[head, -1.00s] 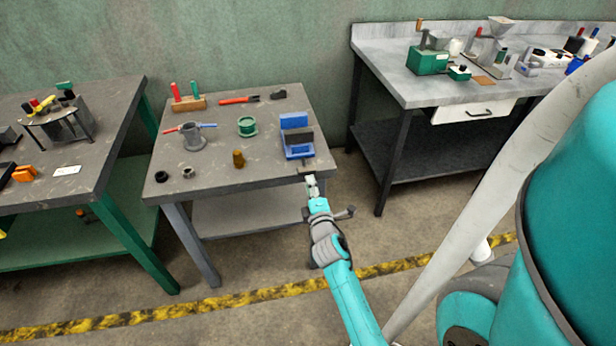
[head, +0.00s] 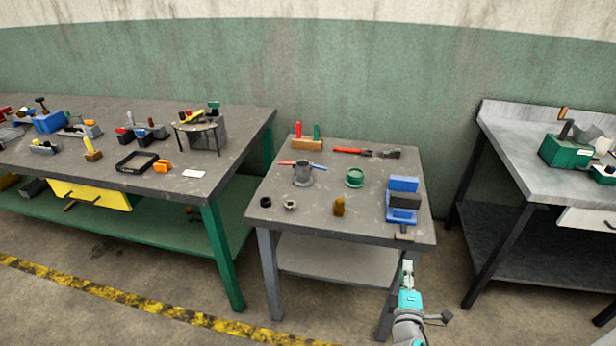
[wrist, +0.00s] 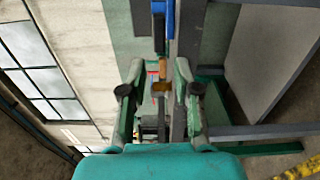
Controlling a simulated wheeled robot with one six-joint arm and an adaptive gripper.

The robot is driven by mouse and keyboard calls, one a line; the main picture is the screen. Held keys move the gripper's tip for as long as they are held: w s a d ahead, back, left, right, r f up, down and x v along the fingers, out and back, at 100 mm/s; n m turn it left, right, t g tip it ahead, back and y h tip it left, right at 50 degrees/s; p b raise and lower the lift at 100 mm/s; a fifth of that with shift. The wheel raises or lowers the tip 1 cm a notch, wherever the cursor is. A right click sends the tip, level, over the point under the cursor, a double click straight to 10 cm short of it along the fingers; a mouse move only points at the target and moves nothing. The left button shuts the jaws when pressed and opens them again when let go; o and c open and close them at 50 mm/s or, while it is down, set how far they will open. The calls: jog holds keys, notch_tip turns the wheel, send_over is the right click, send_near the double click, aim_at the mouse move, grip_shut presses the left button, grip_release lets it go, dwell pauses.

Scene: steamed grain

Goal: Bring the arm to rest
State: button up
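My gripper (head: 407,268) is just in front of and below the front right edge of the small table in the head view. In the wrist view its two fingers (wrist: 160,72) stand apart, open, with nothing clearly held between them. The nearest thing on the table is a blue vise-like fixture (head: 403,184) with a dark block, and a small brown piece (head: 404,233) lies at the edge before it. In the wrist view a blue part (wrist: 167,22) shows beyond the fingertips. A small brown-orange piece shows between the fingers, and its distance is hard to tell.
The small grey table (head: 330,222) holds a grey pot, a green spool, a brass piece and tools. A green-legged bench (head: 240,130) stands at left, a grey metal bench (head: 505,150) at right. Floor with a yellow-black stripe (head: 150,308) lies in front.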

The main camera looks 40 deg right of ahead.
jog(key=s+a+f+m+t+y, duration=0.15)
jog(key=s+a+y, duration=0.25)
jog(key=a, duration=0.7)
jog(key=s+a+f+m+t+y, duration=0.1)
jog(key=s+a+f+t+y, duration=0.15)
jog(key=a, duration=0.85)
jog(key=s+a+r+m+y, duration=0.2)
jog(key=s+a+r+y, duration=0.1)
jog(key=s+a, duration=0.3)
jog(key=s+a+r+m+y, duration=0.3)
jog(key=s+a+r, duration=0.3)
jog(key=s, duration=0.4)
jog(key=shift+a+r+m+g+y, duration=0.15)
jog(key=shift+a+m+g+y, duration=0.2)
jog(key=shift+y, duration=0.3)
jog(key=shift+s, duration=0.1)
